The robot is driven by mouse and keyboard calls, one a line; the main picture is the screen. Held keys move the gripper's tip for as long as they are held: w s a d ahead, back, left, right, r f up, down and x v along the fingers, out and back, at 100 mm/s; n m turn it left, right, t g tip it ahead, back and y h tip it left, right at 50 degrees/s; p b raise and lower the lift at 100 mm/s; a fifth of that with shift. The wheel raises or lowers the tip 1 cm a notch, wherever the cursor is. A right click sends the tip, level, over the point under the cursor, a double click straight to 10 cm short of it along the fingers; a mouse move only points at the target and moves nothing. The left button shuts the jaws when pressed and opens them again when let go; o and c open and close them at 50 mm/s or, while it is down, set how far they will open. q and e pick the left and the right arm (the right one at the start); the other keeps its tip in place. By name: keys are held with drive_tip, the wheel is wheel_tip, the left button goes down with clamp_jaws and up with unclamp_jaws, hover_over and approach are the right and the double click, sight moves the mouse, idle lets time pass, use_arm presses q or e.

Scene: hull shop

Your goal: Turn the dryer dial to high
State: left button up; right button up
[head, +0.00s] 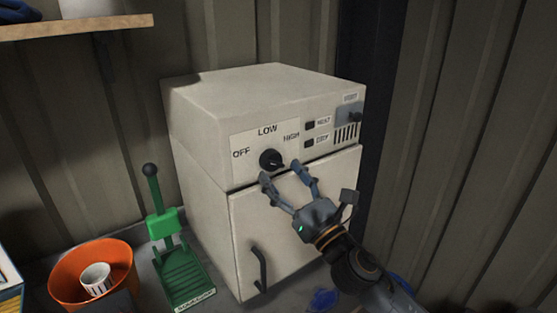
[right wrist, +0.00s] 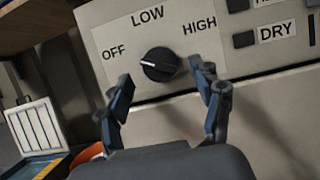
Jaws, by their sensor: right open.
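The dryer dial (head: 270,159) is a round black knob on the pale front panel of the dryer (head: 240,90), with OFF, LOW and HIGH printed around it. In the right wrist view, the dial (right wrist: 160,65) has a white pointer line on its left side, toward OFF. My right gripper (head: 281,172) is open and empty, just below and in front of the dial. In the right wrist view its fingertips (right wrist: 160,77) lie to the left and right of the dial; I cannot tell whether they touch it. My left gripper is not in view.
Dark buttons (head: 309,126), one labelled DRY (right wrist: 275,32), are right of the dial. A black door handle (head: 259,270) sticks out below. A green stand (head: 170,235) and an orange bowl (head: 65,290) with a striped cup (head: 96,279) are at left. A wooden shelf (head: 75,27) overhangs upper left.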

drive_tip(key=shift+x, duration=1.05)
drive_tip(key=c, duration=1.2)
drive_tip(key=shift+o, duration=0.2)
